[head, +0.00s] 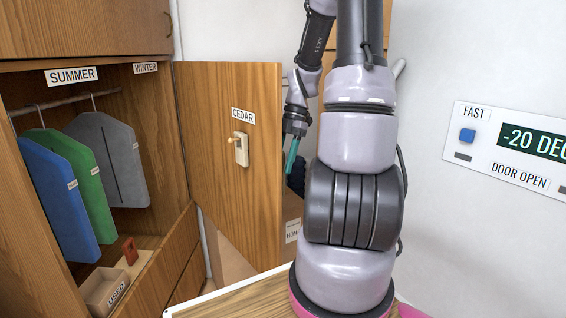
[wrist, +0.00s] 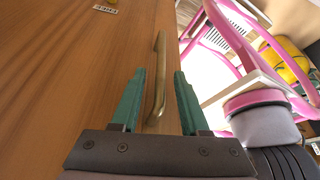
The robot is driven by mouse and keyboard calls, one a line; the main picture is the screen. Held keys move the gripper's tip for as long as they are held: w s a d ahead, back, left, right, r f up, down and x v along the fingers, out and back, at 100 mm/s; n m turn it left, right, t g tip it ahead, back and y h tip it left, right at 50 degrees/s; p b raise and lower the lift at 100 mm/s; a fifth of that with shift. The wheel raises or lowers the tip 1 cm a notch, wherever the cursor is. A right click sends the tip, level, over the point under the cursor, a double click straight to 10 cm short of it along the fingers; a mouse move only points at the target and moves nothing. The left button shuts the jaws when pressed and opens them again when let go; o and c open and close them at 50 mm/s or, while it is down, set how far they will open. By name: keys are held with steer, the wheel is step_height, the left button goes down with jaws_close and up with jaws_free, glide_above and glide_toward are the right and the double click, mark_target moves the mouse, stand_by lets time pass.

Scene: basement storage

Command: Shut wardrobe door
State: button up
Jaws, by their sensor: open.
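The wooden wardrobe door (head: 225,180) stands open in the head view, its inner face with a CEDAR label and a small hook plate toward me. In the wrist view the door's outer face (wrist: 70,90) fills the left side. A brass bar handle (wrist: 158,85) runs up between the teal fingers of my open gripper (wrist: 160,72). The fingers straddle the handle in the picture; I cannot tell whether they touch it.
The open wardrobe (head: 20,90) holds blue, green and grey garments (head: 108,155) on a rail. A small box (head: 105,290) sits on its floor. A control panel (head: 510,150) is on the right wall. A wooden surface (head: 240,300) lies low in front.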

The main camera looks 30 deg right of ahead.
jaws_close()
stand_by(1.4)
